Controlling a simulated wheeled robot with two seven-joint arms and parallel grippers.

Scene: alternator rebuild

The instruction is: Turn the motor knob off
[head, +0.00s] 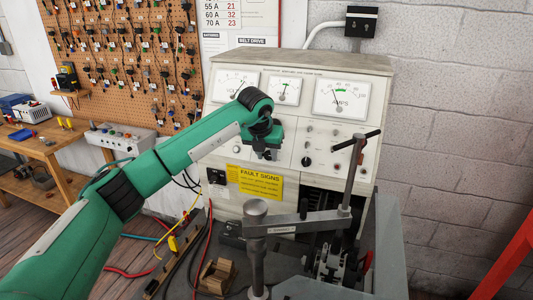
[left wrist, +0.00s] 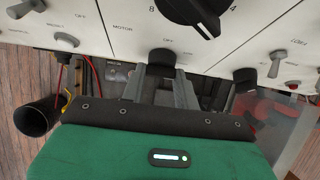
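The motor knob (left wrist: 160,57) is a black knob on the white panel, under the words MOTOR and OFF. My left gripper (left wrist: 163,80) is at this knob in the left wrist view, its two grey fingers apart on either side of the knob's line. I cannot tell whether they touch it. In the head view my left gripper (head: 265,150) is at the lower middle of the test bench (head: 290,120) front, and hides the knob. Which way the knob points is not clear. My right gripper is not in view.
A larger black dial (left wrist: 195,12) is above the motor knob, and another black knob (left wrist: 245,78) is to its right. A yellow FAULT SIGNS label (head: 255,182) is below. A lever arm with a post (head: 257,245) stands in front at the lower right.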

